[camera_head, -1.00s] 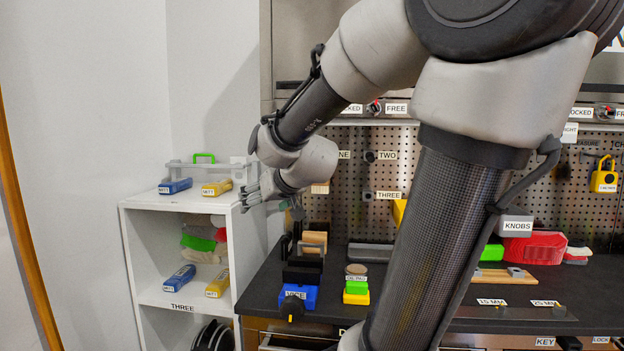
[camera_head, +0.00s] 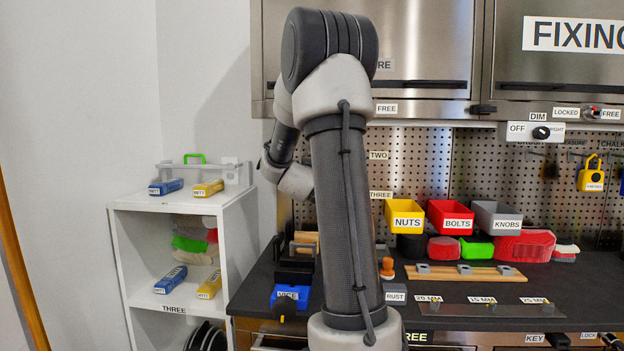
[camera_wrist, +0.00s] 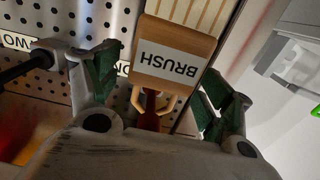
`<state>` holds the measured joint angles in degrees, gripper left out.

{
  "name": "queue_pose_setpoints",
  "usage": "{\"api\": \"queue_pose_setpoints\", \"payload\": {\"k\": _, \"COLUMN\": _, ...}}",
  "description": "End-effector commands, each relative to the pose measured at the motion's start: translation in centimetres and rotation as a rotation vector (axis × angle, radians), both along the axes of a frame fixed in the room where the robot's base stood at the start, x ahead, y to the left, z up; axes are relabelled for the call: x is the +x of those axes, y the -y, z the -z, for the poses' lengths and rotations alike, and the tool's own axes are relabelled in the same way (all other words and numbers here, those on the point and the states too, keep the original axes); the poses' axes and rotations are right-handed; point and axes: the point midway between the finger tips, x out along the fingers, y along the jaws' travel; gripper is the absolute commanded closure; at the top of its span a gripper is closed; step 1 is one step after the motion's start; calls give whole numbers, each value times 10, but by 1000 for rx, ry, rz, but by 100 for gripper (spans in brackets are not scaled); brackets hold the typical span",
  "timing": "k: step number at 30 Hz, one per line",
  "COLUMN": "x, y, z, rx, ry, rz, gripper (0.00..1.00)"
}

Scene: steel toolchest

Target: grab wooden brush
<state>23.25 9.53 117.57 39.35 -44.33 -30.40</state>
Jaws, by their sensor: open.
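A wooden block with a white label reading BRUSH (camera_wrist: 172,52) shows upside down in the wrist view, in front of the perforated panel. Below it are a dark red piece and a forked light-wood piece (camera_wrist: 150,112), partly hidden by my gripper's body. I cannot tell whether the block is the brush itself or its holder. My gripper (camera_wrist: 160,75) is open, with one green-padded finger on each side of the block. No firm contact shows. In the head view my gripper is hidden behind my arm.
The perforated panel (camera_head: 415,165) stands behind the dark worktop (camera_head: 440,300). A blue vise (camera_head: 290,295) sits near the worktop's left end, beside a white shelf (camera_head: 232,215). Yellow (camera_head: 405,215), red (camera_head: 450,217) and grey (camera_head: 497,218) bins hang at the right.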

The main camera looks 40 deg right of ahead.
Motion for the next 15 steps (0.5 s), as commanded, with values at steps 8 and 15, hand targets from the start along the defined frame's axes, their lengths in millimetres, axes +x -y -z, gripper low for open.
{"api": "queue_pose_setpoints", "payload": {"k": 8, "x": 5, "y": 6, "z": 0, "rx": 0, "ry": 0, "rz": 0, "gripper": 20}}
{"api": "queue_pose_setpoints", "payload": {"k": 15, "x": 5, "y": 5, "z": 0, "rx": -1, "ry": 1, "rz": 0, "gripper": 58}}
